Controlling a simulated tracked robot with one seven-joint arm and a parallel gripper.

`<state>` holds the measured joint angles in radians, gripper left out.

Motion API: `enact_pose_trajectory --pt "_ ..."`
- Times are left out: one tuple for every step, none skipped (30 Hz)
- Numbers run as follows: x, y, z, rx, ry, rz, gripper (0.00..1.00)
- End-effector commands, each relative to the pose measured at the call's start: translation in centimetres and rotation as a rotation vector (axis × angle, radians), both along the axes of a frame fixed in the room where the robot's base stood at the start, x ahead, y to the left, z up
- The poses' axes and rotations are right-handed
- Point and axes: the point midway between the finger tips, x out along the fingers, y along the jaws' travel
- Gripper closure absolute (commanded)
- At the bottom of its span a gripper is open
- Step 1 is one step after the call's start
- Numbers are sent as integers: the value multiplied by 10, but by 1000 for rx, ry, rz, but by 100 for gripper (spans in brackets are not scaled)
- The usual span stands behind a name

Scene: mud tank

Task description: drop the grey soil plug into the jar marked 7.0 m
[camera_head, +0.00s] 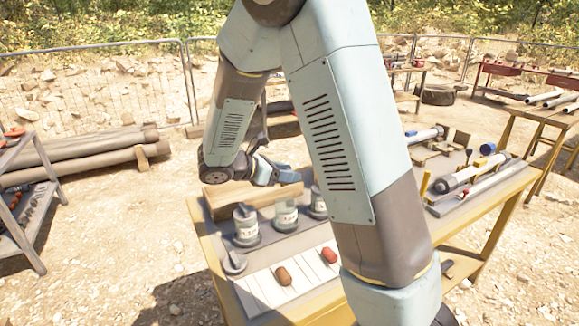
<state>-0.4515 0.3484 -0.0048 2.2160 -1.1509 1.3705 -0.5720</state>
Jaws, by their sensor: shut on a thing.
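My gripper (270,173) is above the table's back left part, above and behind the row of jars. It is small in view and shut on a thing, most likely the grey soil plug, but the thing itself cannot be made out. Three clear jars with dark bases stand in a row: a left jar (246,226), a middle jar (286,216) and a right jar (318,204), partly covered by my arm. Their markings are too small to read. A brown plug (283,276) and a red plug (329,255) lie on a pale slatted board (262,290) in front.
A long wooden block (254,195) lies behind the jars on the yellow table (210,243). A small grey round object (234,262) is in front of the left jar. Tubes (466,172) and wooden blocks fill the table's right side. My arm hides the table's middle.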

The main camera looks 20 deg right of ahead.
Motion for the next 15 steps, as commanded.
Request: enact_pose_trajectory --pt "0 0 -6 -1 2 0 84" --pt "0 0 -9 -1 2 0 84" --pt "0 0 -13 -2 2 0 84" --pt "0 0 -16 -2 3 0 84" --pt "0 0 -19 -1 2 0 84" --pt "0 0 -23 -1 1 0 84" --pt "0 0 -25 -1 1 0 84" --pt "0 0 -27 0 1 0 84" --pt "0 0 -30 -1 1 0 84" --pt "0 0 -31 -1 1 0 84" --pt "0 0 -33 -1 0 -1 84" --pt "0 0 -34 -1 -1 -1 84" --pt "0 0 -35 -1 -1 -1 84" --pt "0 0 -36 -1 -1 -1 84" --pt "0 0 -36 -1 -2 -2 84"
